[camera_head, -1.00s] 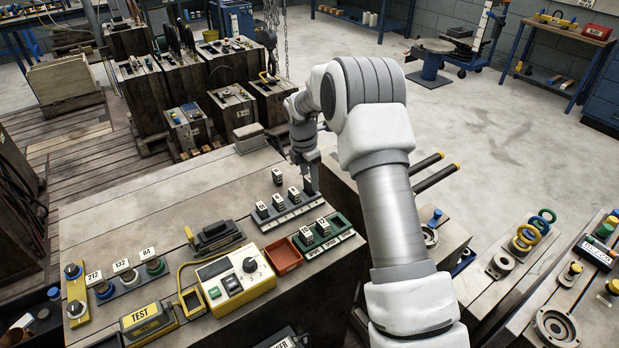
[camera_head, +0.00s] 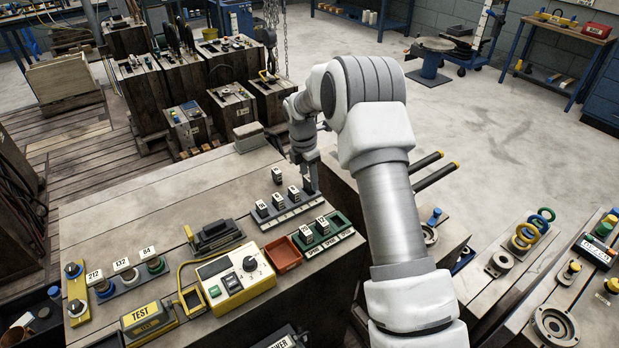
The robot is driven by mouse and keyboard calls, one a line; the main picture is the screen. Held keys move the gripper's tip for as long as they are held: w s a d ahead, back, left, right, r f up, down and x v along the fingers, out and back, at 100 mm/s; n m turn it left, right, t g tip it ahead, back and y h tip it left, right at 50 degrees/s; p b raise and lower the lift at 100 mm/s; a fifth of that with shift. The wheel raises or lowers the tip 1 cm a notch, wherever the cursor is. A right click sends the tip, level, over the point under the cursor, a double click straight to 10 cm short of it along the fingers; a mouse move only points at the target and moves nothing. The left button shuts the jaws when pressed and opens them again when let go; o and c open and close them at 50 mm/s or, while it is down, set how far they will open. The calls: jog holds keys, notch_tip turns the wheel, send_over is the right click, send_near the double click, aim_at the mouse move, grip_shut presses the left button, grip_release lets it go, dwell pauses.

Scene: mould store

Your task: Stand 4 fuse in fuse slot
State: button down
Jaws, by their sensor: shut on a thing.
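A grey fuse rack (camera_head: 291,217) lies on the workbench with a row of dark, white-labelled fuses (camera_head: 278,202) standing in it. My gripper (camera_head: 309,181) points down at the right end of this rack. It is shut on a dark fuse (camera_head: 310,187), which is upright at or just above the last place of the row. The arm partly hides it, and I cannot read its label or tell whether it is fully seated. Another labelled fuse (camera_head: 277,176) stands apart behind the rack.
A green spare holder (camera_head: 335,238) with two fuses is just in front of the rack, beside a reddish-brown tray (camera_head: 283,257). A yellow tester (camera_head: 236,284) and a dark clamp-like tool (camera_head: 215,237) stand to the left.

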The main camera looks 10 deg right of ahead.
jog(key=shift+f+b, duration=0.35)
jog(key=shift+f, duration=0.5)
jog(key=shift+c, duration=1.7)
grip_release()
jog(key=c, duration=0.4)
jog(key=shift+o, duration=0.2)
jog(key=shift+r, duration=0.2)
jog(key=shift+r+p, duration=0.6)
jog(key=shift+p, duration=0.05)
jog(key=shift+r, duration=0.1)
jog(key=shift+r+p, duration=2.15)
jog(key=shift+r, duration=0.75)
